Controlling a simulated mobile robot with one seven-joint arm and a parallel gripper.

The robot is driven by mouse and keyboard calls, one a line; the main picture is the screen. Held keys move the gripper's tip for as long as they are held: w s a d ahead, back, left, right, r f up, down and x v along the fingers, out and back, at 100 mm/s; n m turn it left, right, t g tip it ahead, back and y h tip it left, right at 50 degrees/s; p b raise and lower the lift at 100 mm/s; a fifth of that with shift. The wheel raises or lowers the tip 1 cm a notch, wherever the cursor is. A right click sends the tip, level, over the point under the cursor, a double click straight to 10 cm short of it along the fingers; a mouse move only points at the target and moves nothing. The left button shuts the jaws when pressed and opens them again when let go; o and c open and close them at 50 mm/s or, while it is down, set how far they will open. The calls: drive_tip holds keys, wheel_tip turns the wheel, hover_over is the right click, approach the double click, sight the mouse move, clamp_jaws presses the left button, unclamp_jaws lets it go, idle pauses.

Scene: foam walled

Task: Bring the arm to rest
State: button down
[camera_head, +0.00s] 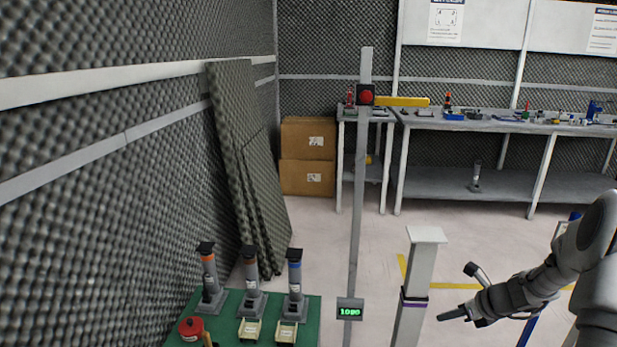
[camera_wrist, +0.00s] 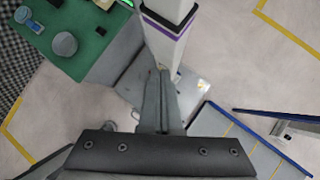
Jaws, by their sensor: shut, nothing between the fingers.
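My gripper (camera_head: 455,314) is at the lower right of the head view, extended to the left from my arm. In the wrist view my gripper (camera_wrist: 159,76) shows its two fingers together, with nothing between them. In the head view its tip is to the right of a white post (camera_head: 420,262) with a purple band, and apart from it. The post (camera_wrist: 170,12) also shows at the top of the wrist view, beyond the fingertips.
A green table (camera_head: 232,305) at the lower left carries several grey upright devices and a red round object (camera_head: 191,327). A thin grey pole (camera_head: 358,200) bears a red button and a green display (camera_head: 350,309). Workbenches (camera_head: 490,185) stand at the back; floor between is open.

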drive_tip(key=s+a+r+n+g+h, duration=0.1)
drive_tip(key=s+a+r+n, duration=0.4)
drive_tip(key=a+r+n, duration=0.5)
drive_tip(key=s+a+r+n+h, duration=0.1)
drive_tip(key=s+a+r+n, duration=0.3)
drive_tip(key=a+r+n, duration=0.5)
drive_tip(key=s+a+r+n, duration=0.1)
drive_tip(key=s+r+n, duration=0.6)
drive_tip(key=s+r, duration=0.15)
drive_tip(key=s+a+f+n+h+b, duration=0.1)
drive_tip(key=s+f+n, duration=0.15)
drive_tip(key=s, duration=0.25)
drive_tip(key=s+a+f+n+h, duration=0.1)
drive_tip(key=s+n, duration=0.2)
drive_tip(key=s, duration=0.2)
wheel_tip(320, 180, up, 24)
drive_tip(key=p, duration=2.3)
drive_tip(key=shift+s+d+f+p, duration=0.15)
drive_tip(key=shift+s+f+p, duration=0.05)
drive_tip(key=shift+p, duration=0.1)
